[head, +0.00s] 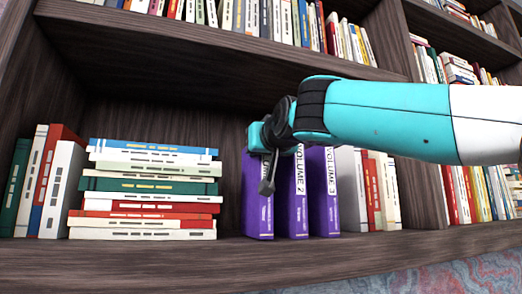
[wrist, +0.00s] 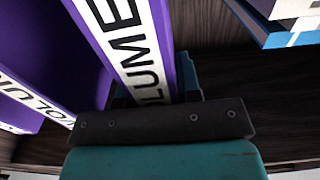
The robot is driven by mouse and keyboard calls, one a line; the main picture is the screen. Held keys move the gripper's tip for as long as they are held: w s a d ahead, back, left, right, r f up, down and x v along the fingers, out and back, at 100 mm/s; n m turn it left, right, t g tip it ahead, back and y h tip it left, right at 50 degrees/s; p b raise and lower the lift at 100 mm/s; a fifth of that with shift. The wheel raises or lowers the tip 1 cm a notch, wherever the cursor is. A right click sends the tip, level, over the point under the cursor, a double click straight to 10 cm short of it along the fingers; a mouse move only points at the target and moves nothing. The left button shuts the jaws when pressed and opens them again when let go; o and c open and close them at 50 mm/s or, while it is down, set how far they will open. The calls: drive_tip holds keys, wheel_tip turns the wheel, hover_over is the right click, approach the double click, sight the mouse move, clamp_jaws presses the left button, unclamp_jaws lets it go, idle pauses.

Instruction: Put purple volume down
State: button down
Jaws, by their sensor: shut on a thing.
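Three purple volumes stand upright side by side on the shelf. The left purple volume (head: 257,215) is partly hidden by my gripper (head: 267,180), which is shut on it from the front. Its lower edge appears to meet the shelf, level with the others. The volume marked 2 (head: 298,205) is in the middle and the volume marked 3 (head: 331,200) is on the right. In the wrist view the held purple volume (wrist: 128,45) runs down between the fingers of my gripper (wrist: 155,105). Another purple volume's spine (wrist: 30,105) shows to its left.
A stack of flat books (head: 150,190) lies left of the purple volumes, with a narrow gap between. White and red books (head: 372,190) stand to the right. The upper shelf board (head: 200,60) passes above. The shelf's front edge (head: 200,262) is bare.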

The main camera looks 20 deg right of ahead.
drive_tip(key=shift+f, duration=0.1)
drive_tip(key=c, duration=0.8)
unclamp_jaws()
drive_tip(key=s+b, duration=0.5)
drive_tip(key=s, duration=0.7)
